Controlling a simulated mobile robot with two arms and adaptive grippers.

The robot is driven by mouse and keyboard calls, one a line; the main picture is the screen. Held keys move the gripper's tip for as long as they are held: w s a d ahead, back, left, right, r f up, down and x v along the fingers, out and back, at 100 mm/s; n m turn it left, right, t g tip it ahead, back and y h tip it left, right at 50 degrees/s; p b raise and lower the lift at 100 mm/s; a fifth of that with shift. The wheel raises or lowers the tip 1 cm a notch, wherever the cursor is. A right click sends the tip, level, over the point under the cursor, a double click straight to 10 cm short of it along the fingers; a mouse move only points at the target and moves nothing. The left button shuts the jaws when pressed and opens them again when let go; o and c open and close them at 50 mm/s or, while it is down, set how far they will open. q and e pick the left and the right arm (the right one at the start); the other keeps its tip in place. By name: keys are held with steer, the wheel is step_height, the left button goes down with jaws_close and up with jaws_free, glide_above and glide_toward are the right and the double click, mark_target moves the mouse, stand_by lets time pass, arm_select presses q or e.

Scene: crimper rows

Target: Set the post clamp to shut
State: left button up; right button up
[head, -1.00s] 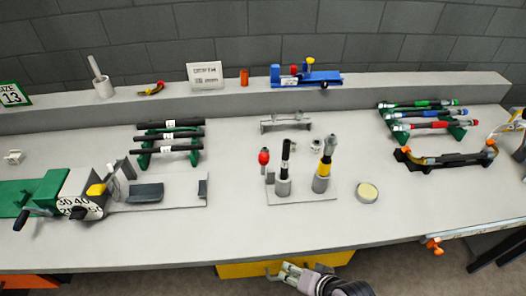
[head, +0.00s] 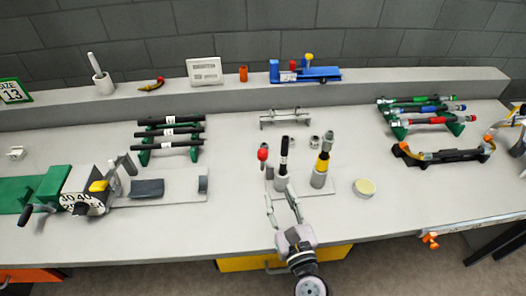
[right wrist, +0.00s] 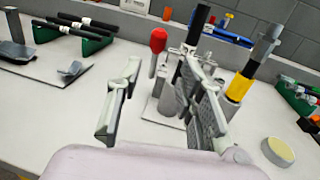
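The post clamp (head: 282,184) is a grey post on a light base plate (head: 325,193), with a black hose (head: 285,153) standing upright in it. Its lever has a red knob (head: 263,154) and stands up just left of the hose. The red knob also shows in the right wrist view (right wrist: 158,40). I cannot tell from the lever whether the clamp is open or shut. My right gripper (head: 281,203) is open and empty in front of the clamp. In the right wrist view its fingers (right wrist: 160,105) are spread, the right one hiding part of the post. My left gripper is out of view.
A second post (head: 319,180) holding a black-and-yellow piece stands right of the clamp. A round yellow-topped tin (head: 364,188) lies farther right. A green rack with black hoses (head: 168,134) and a grey machine with a dial (head: 85,190) are left.

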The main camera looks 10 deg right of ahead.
mark_target(265, 157)
steer(key=w+a+p, duration=0.1)
steer(key=w, duration=0.4)
steer(key=w+p, duration=0.1)
steer(key=w, duration=0.4)
steer(key=w+a+p, duration=0.1)
steer(key=w, duration=0.5)
steer(key=shift+w+a, duration=0.1)
steer(key=shift+a, duration=0.2)
steer(key=shift+c, duration=0.5)
jaws_close()
